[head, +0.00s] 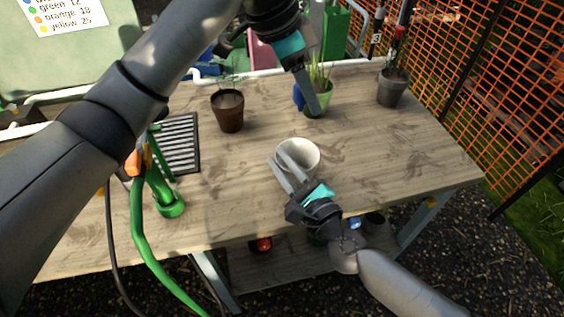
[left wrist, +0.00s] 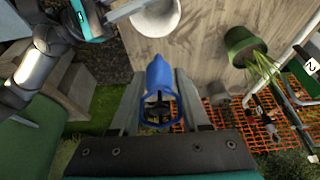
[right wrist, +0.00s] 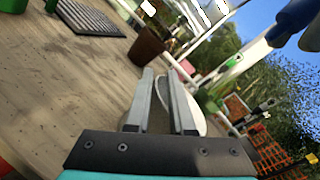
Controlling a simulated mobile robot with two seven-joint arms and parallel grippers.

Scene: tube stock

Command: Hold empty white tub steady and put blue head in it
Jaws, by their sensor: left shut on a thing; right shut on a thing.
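The white tub (head: 303,146) stands upright on the table, and its inside looks empty in the head view. My right gripper (head: 276,160) is shut on the tub's near left rim; the right wrist view shows the tub (right wrist: 206,118) behind its fingers. My left gripper (head: 313,110) is shut on the blue head (head: 298,97), above and beyond the tub. In the left wrist view the blue head (left wrist: 158,73) sits between the fingers, with a ring-shaped blue part near the palm. The tub (left wrist: 157,17) shows at that view's top edge, apart from the head.
A brown pot (head: 229,118) stands left of the tub, and a green pot (head: 322,103) with grassy leaves lies behind my left gripper. A grey pot (head: 391,92) is at the back right. A green hose (head: 140,215) and a slatted tray (head: 197,150) are at left. The table's right part is clear.

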